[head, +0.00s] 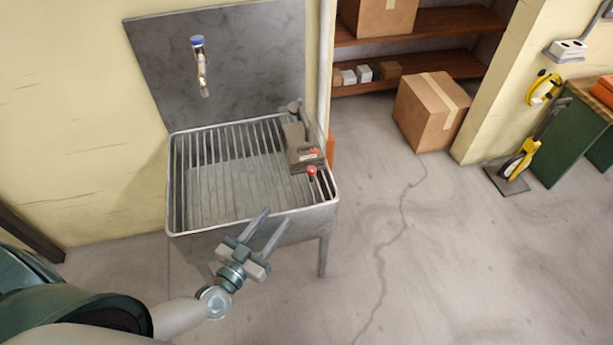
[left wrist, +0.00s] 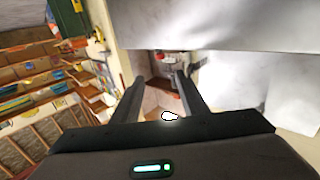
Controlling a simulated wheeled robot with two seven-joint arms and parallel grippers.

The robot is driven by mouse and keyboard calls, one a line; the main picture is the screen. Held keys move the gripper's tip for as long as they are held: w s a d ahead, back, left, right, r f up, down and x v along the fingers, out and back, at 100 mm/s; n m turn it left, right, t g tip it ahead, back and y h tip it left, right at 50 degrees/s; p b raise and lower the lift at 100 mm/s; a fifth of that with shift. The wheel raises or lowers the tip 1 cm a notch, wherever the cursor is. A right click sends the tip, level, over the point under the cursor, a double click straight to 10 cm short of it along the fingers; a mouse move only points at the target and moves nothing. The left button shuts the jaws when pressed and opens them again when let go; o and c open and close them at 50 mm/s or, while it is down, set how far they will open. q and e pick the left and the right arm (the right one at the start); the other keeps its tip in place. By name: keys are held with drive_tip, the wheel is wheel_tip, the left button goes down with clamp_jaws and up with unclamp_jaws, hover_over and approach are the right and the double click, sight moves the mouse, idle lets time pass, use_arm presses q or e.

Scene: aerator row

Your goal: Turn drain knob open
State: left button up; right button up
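A grey metal sink (head: 236,222) with a slatted grate stands against the wall. A small red round knob (head: 312,171) sits at its right front, beside a brown-grey box (head: 298,146) with another red mark on it. I cannot tell from its look whether the drain is open. My left gripper (head: 277,214) is in front of the sink's front rim, left of the red knob and apart from it. In the left wrist view its two fingers (left wrist: 159,80) are spread with nothing held; small red parts show between and beyond them. My right gripper is not in view.
A faucet with a blue cap (head: 198,66) hangs on the grey backsplash (head: 245,60). A pipe (head: 325,60) runs down the wall right of the sink. A cardboard box (head: 430,112) stands on the floor near wooden shelves (head: 440,65). The floor right of the sink is clear.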

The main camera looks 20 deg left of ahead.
use_arm(q)
approach(309, 173)
drive_tip(key=w, duration=0.3)
drive_tip(key=w+d, duration=0.1)
drive_tip(key=w, duration=0.3)
drive_tip(key=shift+w+d+f, duration=0.1)
drive_tip(key=shift+d+f, duration=0.05)
drive_tip(key=shift+d, duration=0.05)
drive_tip(key=shift+w+d, duration=0.1)
drive_tip(key=shift+w, duration=0.5)
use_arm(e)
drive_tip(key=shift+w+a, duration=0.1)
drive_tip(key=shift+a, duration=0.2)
